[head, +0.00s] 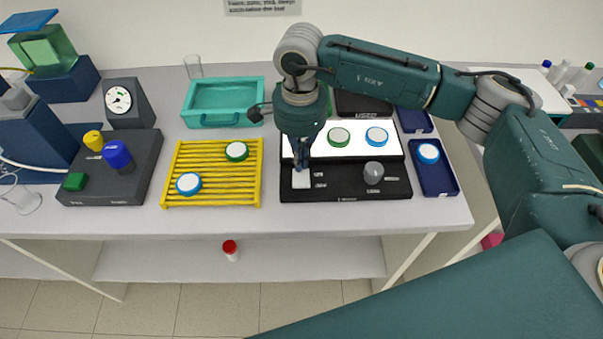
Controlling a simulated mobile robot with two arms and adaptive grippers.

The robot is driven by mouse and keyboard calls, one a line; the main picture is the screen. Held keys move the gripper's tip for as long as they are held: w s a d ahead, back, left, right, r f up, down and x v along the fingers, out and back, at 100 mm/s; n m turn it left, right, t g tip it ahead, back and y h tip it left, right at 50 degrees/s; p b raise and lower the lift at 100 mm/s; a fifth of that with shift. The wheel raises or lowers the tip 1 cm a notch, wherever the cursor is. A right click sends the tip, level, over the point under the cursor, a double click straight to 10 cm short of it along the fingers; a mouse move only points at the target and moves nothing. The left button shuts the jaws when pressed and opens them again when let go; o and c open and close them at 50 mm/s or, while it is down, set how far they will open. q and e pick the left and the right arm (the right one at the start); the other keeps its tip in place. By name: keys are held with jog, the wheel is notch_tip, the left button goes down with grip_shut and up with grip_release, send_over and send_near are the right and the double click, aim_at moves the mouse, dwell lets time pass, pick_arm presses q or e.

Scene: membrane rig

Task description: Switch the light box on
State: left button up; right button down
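The light box (340,192) is a black unit on the bench, right of centre, with a bright white panel (393,151) behind its front strip. I cannot tell for sure whether the panel is lit. The front strip carries a white square switch (301,180) at left and a grey round knob (374,172) at right. My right gripper (301,167) points down just above or at the far edge of the switch; contact is unclear. Its narrow fingers look closed together and hold nothing visible. My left gripper is out of view.
Round capped dishes stand on the panel, on a yellow rack (212,189) and in a blue tray (434,181). A teal tray (224,96) is behind the rack. A dark unit with a gauge and coloured knobs (140,180) stands left. The bench front edge is clear.

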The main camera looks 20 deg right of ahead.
jog(key=shift+r+p, duration=0.95)
jog(key=shift+r, duration=1.8)
